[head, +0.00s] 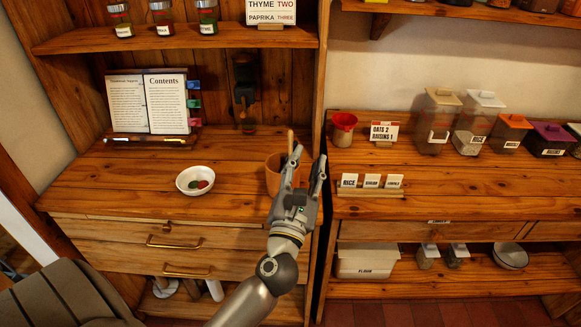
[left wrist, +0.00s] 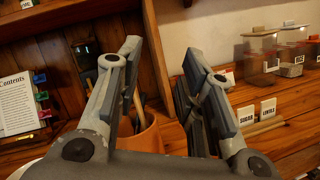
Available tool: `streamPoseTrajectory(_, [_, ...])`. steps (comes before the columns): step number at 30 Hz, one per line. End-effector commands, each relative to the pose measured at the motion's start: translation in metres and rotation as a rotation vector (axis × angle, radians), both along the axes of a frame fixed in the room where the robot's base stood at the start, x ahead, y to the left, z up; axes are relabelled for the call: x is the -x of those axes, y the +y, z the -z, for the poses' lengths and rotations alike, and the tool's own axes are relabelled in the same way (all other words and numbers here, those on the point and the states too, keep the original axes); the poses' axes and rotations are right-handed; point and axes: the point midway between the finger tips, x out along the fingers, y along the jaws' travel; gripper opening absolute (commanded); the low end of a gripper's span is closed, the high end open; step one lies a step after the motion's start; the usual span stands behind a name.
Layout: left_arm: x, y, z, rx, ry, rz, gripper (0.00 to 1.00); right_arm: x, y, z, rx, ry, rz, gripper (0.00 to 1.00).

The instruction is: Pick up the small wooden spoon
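A terracotta pot (head: 273,174) stands on the left wooden counter, partly hidden behind my left gripper. A thin wooden handle (head: 290,141) rises upright out of it; its lower end is hidden, so I cannot confirm that it is the small wooden spoon. My left gripper (head: 310,157) is open and empty, in front of and to the right of the pot. In the left wrist view the pot (left wrist: 143,138) shows behind the left finger, with part of the handle (left wrist: 138,106) beside that finger. The handle is not between the fingertips (left wrist: 161,58). My right gripper is not in view.
A white bowl (head: 184,186) with small coloured pieces stands left of the pot. An open book (head: 148,103) stands behind it. A wooden upright (head: 321,90) divides the shelving.

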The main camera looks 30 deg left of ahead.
Motion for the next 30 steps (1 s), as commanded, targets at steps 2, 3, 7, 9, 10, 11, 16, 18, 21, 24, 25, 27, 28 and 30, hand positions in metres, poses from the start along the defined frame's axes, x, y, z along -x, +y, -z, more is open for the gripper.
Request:
streamPoseTrajectory(2, [-0.003,0.02,0.015,0.178,0.017,-0.052,0.35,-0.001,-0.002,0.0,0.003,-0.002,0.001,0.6])
streamPoseTrajectory(3, [-0.004,0.028,0.023,0.254,0.028,-0.075,0.35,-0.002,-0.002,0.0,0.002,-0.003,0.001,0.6])
streamPoseTrajectory(7, [-0.005,0.042,0.045,0.43,0.058,-0.129,0.35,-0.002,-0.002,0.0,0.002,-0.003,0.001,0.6])
streamPoseTrajectory(9, [-0.005,0.046,0.052,0.48,0.069,-0.147,0.35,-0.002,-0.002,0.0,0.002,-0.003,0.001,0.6])
streamPoseTrajectory(10, [-0.006,0.047,0.053,0.494,0.072,-0.151,0.35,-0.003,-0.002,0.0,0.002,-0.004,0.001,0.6])
streamPoseTrajectory(11, [-0.008,0.049,0.055,0.504,0.075,-0.155,0.35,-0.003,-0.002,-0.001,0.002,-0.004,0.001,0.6])
streamPoseTrajectory(16, [-0.028,0.063,0.054,0.513,0.077,-0.161,0.35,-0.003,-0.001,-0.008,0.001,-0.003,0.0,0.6])
streamPoseTrajectory(18, [-0.037,0.068,0.055,0.512,0.078,-0.16,0.35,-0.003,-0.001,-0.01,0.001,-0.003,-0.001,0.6])
streamPoseTrajectory(21, [-0.047,0.074,0.055,0.512,0.077,-0.159,0.35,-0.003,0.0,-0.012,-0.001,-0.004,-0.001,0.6])
streamPoseTrajectory(24, [-0.052,0.077,0.056,0.513,0.078,-0.159,0.35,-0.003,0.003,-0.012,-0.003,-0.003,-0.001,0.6])
streamPoseTrajectory(25, [-0.053,0.078,0.055,0.513,0.078,-0.159,0.35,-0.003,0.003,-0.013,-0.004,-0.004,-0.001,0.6])
streamPoseTrajectory(27, [-0.057,0.08,0.054,0.512,0.077,-0.159,0.35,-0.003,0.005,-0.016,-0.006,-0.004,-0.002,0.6])
streamPoseTrajectory(28, [-0.06,0.081,0.053,0.511,0.078,-0.159,0.35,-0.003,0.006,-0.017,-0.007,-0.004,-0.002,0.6])
streamPoseTrajectory(30, [-0.068,0.086,0.05,0.509,0.077,-0.16,0.35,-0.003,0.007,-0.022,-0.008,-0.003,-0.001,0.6])
